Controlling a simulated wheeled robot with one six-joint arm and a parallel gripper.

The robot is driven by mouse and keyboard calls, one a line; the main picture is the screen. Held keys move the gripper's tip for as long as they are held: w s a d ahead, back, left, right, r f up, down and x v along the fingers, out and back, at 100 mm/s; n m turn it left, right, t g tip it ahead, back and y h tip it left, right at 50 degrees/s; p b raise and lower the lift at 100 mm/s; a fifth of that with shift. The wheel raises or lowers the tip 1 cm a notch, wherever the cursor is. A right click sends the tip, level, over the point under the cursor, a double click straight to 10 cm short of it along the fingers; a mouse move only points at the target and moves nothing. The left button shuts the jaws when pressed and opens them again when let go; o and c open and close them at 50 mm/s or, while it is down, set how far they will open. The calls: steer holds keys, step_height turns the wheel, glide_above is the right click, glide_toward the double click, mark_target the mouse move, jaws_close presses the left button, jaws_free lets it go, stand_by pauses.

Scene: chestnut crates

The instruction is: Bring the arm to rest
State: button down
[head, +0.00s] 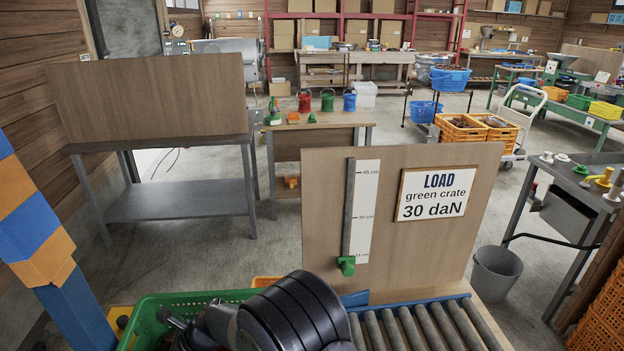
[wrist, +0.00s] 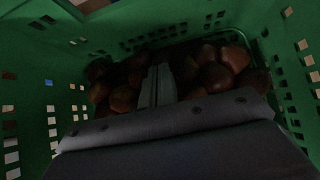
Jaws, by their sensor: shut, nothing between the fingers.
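My gripper (wrist: 158,85) shows in the wrist view, its two fingers together with nothing between them. It points down inside the green crate (wrist: 25,60), above or among several brown chestnuts (wrist: 215,70) at the bottom. Whether the fingertips touch the chestnuts I cannot tell. In the head view the green crate (head: 150,312) stands at the bottom, left of centre. My dark arm reaches over its right side and hides much of it. My gripper is hidden in the head view.
A roller conveyor (head: 430,325) lies right of the crate. Behind it stands a board (head: 400,265) with a scale, a green slider (head: 346,265) and a sign reading "LOAD green crate 30 daN" (head: 437,194). A grey bin (head: 496,272) is at right. A blue and orange post (head: 35,240) rises at left.

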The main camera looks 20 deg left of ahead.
steer(key=w+d, duration=0.1)
steer(key=d, duration=0.2)
steer(key=w+d+b, duration=0.1)
steer(key=d, duration=0.3)
steer(key=w+d, duration=0.2)
steer(key=d, duration=0.1)
steer(key=shift+d, duration=0.25)
steer(key=shift+w+r, duration=0.1)
steer(key=shift+r, duration=0.05)
